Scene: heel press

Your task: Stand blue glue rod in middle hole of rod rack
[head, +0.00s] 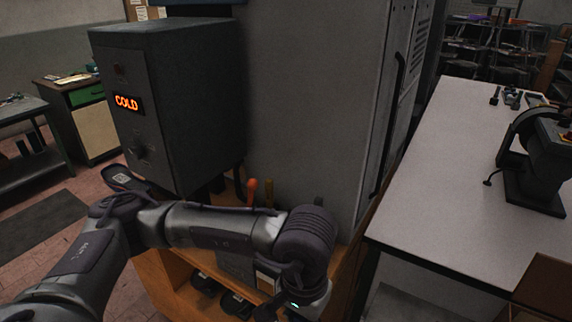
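The blue glue rod is not visible. An orange rod-like thing (252,190) and a thinner yellow-brown one (269,191) stand upright behind my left arm, beside the big grey cabinet. What holds them is hidden by the arm, so I cannot make out the rod rack or its middle hole. My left arm reaches in from the left, and its wrist bends down in front of the wooden shelf unit. Only part of my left gripper shows at the bottom edge; its fingers cannot be made out. My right gripper is out of view.
A dark box with a lit "COLD" display (127,103) stands left of the tall grey cabinet (310,90). The wooden shelf unit (172,284) below holds dark items. At right, a white table (440,185) carries a dark machine (535,165); its middle is clear.

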